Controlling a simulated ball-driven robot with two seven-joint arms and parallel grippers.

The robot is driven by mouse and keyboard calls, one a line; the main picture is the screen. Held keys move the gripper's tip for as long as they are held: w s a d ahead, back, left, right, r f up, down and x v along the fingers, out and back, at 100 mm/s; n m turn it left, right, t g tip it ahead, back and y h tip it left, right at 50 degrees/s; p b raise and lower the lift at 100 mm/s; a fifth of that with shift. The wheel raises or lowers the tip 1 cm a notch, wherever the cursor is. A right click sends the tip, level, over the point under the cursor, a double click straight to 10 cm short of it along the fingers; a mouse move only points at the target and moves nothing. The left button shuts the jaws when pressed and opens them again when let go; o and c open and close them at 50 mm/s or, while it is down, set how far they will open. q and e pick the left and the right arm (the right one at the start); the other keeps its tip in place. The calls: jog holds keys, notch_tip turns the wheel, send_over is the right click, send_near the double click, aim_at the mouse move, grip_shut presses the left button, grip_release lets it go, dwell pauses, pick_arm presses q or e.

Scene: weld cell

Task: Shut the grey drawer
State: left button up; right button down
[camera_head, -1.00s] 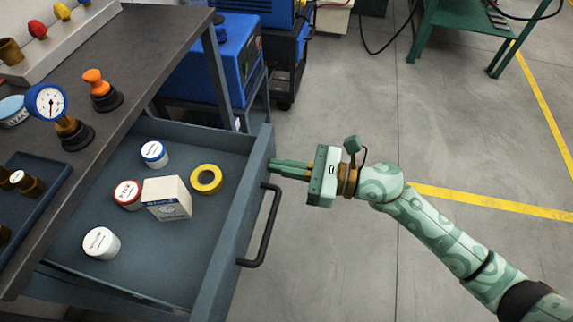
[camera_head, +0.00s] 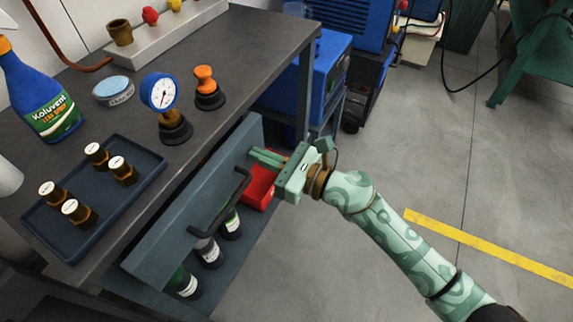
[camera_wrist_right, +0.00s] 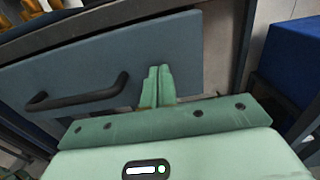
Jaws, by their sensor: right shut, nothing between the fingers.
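The grey drawer (camera_head: 190,215) is under the workbench top, with its front panel close along the bench edge. No drawer interior shows in the head view. Its black bar handle (camera_head: 222,208) faces out; the drawer front also shows in the right wrist view (camera_wrist_right: 60,75), with the handle (camera_wrist_right: 80,97) left of the fingers. My right gripper (camera_head: 254,156) is shut and empty, its fingertips at the front panel near the far end, beyond the handle. In the wrist view the closed fingers (camera_wrist_right: 158,72) overlap the panel and seem to touch it. My left gripper is not in view.
The workbench top (camera_head: 235,55) holds a tray (camera_head: 130,200) of brass fittings, a gauge (camera_head: 160,93), an orange-knobbed piece (camera_head: 206,80) and a spray bottle (camera_head: 40,100). Below the drawer are bottles (camera_head: 209,252) and a red bin (camera_head: 260,188).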

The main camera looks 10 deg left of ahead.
jog(key=x, duration=0.3)
jog(key=shift+r, duration=0.2)
jog(key=shift+r, duration=0.1)
dwell(0.3)
